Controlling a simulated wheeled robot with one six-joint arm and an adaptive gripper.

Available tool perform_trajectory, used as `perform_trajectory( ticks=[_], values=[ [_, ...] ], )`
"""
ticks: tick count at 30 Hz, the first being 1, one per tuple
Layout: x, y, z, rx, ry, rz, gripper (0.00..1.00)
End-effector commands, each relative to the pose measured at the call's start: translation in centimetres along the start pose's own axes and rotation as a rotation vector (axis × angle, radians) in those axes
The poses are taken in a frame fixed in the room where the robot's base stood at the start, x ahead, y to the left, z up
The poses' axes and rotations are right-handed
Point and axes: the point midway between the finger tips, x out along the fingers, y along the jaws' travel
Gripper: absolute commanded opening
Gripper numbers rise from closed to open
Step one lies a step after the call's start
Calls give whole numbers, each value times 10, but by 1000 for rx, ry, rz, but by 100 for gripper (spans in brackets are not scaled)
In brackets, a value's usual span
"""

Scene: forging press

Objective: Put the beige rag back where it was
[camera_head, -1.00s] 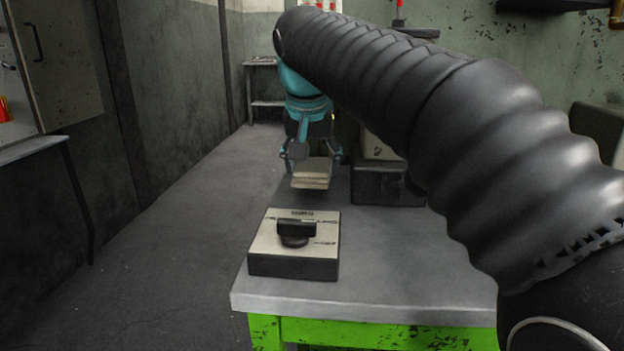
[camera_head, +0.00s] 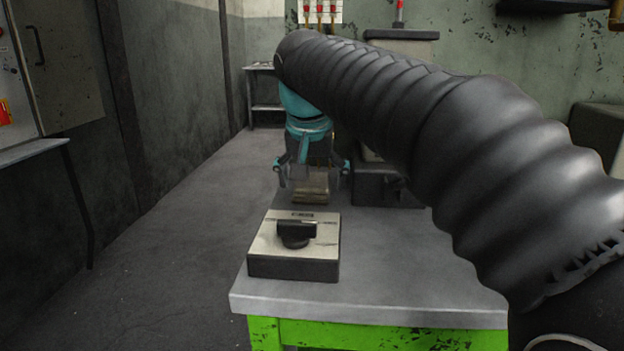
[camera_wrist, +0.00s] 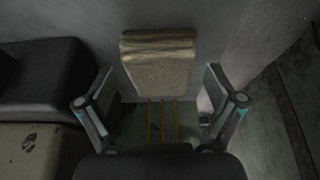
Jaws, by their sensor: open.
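The beige rag (camera_head: 311,190), a folded block, rests on the far part of the grey table (camera_head: 390,265), near its far left side. My gripper (camera_head: 313,178) is open above and around it, with one finger on each side of the rag. In the wrist view the rag (camera_wrist: 158,65) lies between the spread fingers (camera_wrist: 159,80), with a gap on both sides. The fingers partly cover the rag in the head view.
Open floor (camera_head: 150,270) lies left of the table.

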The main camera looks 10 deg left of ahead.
Motion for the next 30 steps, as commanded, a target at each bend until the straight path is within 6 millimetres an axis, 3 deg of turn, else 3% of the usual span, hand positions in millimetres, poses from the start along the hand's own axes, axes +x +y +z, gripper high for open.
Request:
perform_trajectory(
  ticks=[7, 21, 30],
  values=[
    [-18, 0, -2, 0, 2, -1, 93],
    [-104, -1, -2, 0, 2, -1, 93],
    [-122, 0, -1, 0, 0, 0, 93]
  ],
)
